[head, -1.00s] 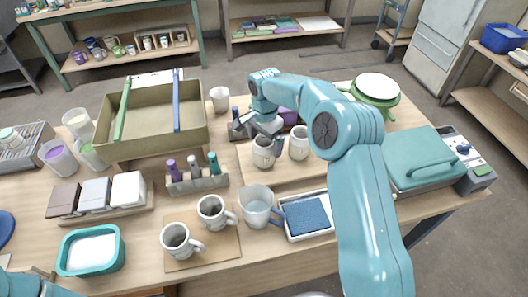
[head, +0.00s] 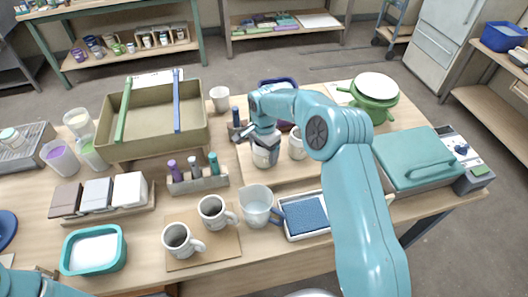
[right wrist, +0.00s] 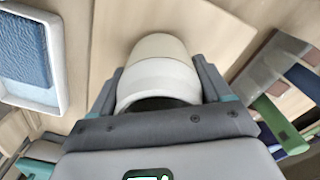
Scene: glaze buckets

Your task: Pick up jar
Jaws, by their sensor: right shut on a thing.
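A pale grey-white jar (head: 265,158) stands upright on the wooden board at the middle right of the table. A second similar jar (head: 298,150) stands just right of it, partly covered by my arm. My right gripper (head: 264,142) is shut on the first jar, with its fingers at the jar's upper part. In the right wrist view the jar (right wrist: 160,75) sits between the two fingers, its near end hidden by the gripper body. I cannot tell a gap under the jar. Only a piece of my left arm shows, at the bottom left.
Two mugs (head: 214,211) on a board, a clear pitcher (head: 256,204) and a tray with a blue pad (head: 306,214) stand in front. A bottle rack (head: 197,183) and a large olive bin (head: 150,148) are left. A green pot (head: 375,98) and teal-lidded box (head: 415,157) are right.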

